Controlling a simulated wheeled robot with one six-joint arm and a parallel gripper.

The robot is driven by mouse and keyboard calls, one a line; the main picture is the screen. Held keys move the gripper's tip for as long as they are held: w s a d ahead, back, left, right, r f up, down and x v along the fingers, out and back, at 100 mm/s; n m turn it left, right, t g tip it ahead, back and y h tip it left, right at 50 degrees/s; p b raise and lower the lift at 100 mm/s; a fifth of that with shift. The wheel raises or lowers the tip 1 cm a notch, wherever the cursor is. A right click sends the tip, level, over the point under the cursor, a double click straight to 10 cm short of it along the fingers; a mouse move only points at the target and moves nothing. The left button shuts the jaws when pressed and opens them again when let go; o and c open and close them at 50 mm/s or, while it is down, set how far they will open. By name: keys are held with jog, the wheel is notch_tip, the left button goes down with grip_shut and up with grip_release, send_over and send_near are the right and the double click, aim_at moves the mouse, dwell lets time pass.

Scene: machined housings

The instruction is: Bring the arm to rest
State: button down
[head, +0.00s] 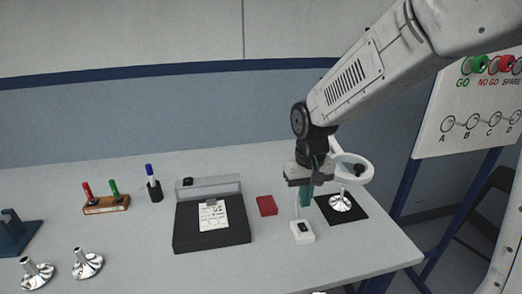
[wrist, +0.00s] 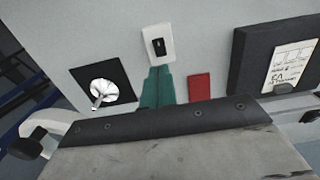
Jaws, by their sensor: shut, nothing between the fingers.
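My gripper (head: 306,195) hangs over the right part of the table, pointing down, with its teal fingers shut and empty. In the wrist view the closed fingers (wrist: 157,88) reach toward a small white box with a dark switch (wrist: 158,44). That white box also stands just below the fingertips in the head view (head: 302,232). I cannot tell whether the fingers touch it; they appear apart from it.
A metal flanged housing (head: 341,203) sits on a black mat (head: 358,213) beneath a white ring magnifier (head: 354,168). A red block (head: 267,205) and a black case (head: 212,236) lie left. Two more housings (head: 87,263) stand front left. A marker holder (head: 106,205) is behind.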

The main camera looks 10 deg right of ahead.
jog(key=s+d+r, duration=0.3)
jog(key=s+r, duration=0.1)
jog(key=s, duration=0.4)
jog(key=s+d+r+t, duration=0.1)
jog(key=s+d+r, duration=0.1)
jog(key=s, duration=0.5)
jog(key=s+d+r+m, duration=0.1)
jog(key=s+d+r, duration=0.2)
jog(key=s+r, duration=0.2)
jog(key=s, duration=0.3)
jog(key=shift+s+d+r+t, duration=0.3)
jog(key=shift+s+r, duration=0.05)
